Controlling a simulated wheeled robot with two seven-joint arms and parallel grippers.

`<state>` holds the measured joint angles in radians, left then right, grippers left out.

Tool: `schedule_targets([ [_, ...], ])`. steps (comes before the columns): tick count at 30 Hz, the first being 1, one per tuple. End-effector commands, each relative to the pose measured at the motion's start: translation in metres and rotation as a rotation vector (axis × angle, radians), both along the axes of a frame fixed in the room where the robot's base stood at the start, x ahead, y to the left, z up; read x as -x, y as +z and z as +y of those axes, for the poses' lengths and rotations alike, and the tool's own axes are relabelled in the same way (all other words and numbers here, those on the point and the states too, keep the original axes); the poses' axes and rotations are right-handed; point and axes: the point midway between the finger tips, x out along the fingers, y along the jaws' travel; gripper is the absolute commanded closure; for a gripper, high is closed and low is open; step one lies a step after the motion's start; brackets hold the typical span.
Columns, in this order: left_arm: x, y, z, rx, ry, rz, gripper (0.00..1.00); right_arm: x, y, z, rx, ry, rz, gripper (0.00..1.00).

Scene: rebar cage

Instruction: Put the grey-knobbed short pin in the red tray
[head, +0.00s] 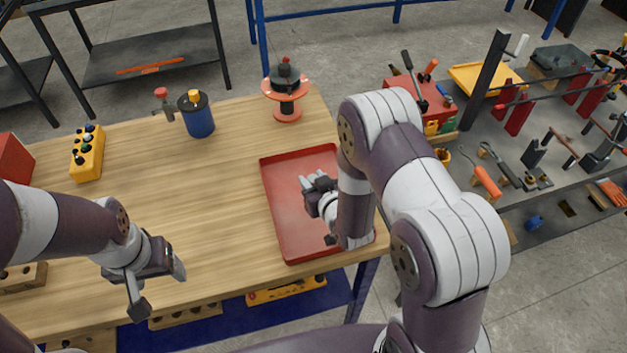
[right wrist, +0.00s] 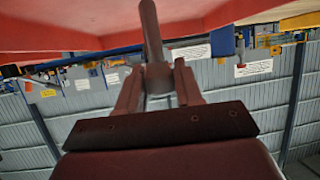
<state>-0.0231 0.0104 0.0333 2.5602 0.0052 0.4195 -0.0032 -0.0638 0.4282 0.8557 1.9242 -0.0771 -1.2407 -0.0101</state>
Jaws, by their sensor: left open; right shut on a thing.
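The red tray (head: 285,225) lies on the wooden table at its right front; my right arm hides part of it. My right gripper (head: 316,187) is over the tray. In the right wrist view, its fingers (right wrist: 158,88) are shut on a pin (right wrist: 151,35), at the knob end. The pin's shaft points up in that picture, toward the red tray surface (right wrist: 70,25). The knob looks greyish, but shadow dulls its colour. I cannot tell whether the pin touches the tray. My left gripper (head: 160,287) is open and empty over the table's front edge.
A red spool stand (head: 286,95), a blue canister (head: 197,115) and a yellow button box (head: 88,152) stand toward the back. A grey tool bench (head: 530,190) is to the right. The middle of the table (head: 200,190) is clear.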

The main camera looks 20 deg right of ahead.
Motion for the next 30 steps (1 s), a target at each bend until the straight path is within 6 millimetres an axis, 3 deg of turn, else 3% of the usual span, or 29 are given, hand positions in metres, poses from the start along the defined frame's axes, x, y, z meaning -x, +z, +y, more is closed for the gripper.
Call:
schedule_targets([
  [11, 0.000, -0.004, 0.000, 0.000, 0.000, 0.000, 0.31, 0.000, -0.007, 0.000, 0.000, 0.000, -0.003, 1.00],
  [12, 0.000, -0.003, 0.000, 0.000, 0.000, 0.000, 0.31, 0.000, -0.006, 0.000, 0.000, 0.000, -0.001, 0.55],
  [14, 0.000, -0.002, 0.000, 0.000, 0.000, 0.000, 0.31, 0.000, -0.006, 0.000, 0.000, 0.000, -0.001, 0.39],
  [24, 0.000, 0.004, 0.000, 0.000, 0.000, 0.000, 0.31, 0.003, 0.001, -0.001, 0.000, 0.000, -0.001, 0.39],
  [30, 0.000, 0.026, 0.000, 0.000, 0.000, 0.000, 0.31, 0.046, 0.022, -0.007, 0.000, 0.000, 0.004, 0.39],
])
